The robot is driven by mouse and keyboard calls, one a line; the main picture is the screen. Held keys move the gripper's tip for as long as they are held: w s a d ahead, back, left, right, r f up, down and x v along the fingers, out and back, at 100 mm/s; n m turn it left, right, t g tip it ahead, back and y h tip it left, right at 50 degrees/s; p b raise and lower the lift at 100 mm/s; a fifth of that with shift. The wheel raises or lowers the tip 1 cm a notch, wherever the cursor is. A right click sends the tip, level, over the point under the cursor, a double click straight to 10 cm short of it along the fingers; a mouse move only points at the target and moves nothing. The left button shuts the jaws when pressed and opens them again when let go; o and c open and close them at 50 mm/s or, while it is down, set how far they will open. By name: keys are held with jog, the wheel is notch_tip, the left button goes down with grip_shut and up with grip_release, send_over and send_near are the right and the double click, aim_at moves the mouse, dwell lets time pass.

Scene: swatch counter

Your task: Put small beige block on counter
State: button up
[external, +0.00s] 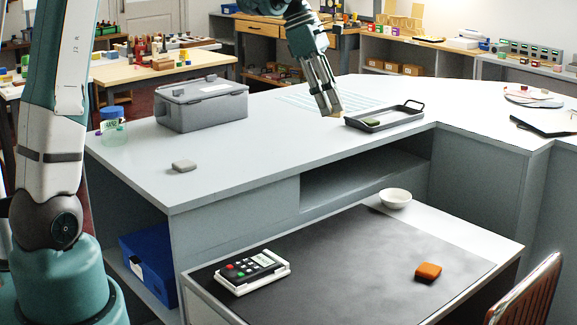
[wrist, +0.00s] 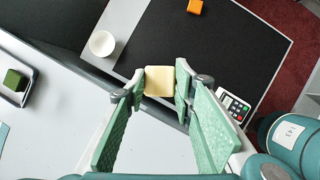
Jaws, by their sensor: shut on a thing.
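The small beige block (wrist: 159,81) is between the fingertips of my gripper (wrist: 160,88) in the wrist view. My gripper is shut on it. In the external view my gripper (external: 329,108) hangs above the grey counter (external: 250,150), left of the dark tray, and the beige block (external: 335,112) shows only as a small patch at the fingertips. In the wrist view the block lies over the counter's front edge and the dark desk mat; its exact height above the counter is hard to tell.
A dark tray (external: 411,115) with a green block (external: 372,122) stands on the counter right of my gripper. A white bowl (external: 395,198) and an orange block (external: 428,271) are on the lower desk.

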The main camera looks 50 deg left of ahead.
jog(key=a+n+t+y+p, duration=0.2)
jog(key=a+n+p, duration=0.7)
jog(key=a, duration=3.1)
jog(key=shift+m, duration=0.5)
jog(key=shift+s+a+f, duration=0.1)
jog(key=shift+s+f, duration=0.1)
jog(key=shift+f, duration=1.2)
jog(key=shift+s+f, duration=0.2)
jog(key=shift+f, duration=1.2)
jog(key=shift+f+p, duration=0.4)
jog(key=shift+f, duration=2.7)
jog(key=shift+f, duration=1.9)
jog(key=shift+f, duration=0.15)
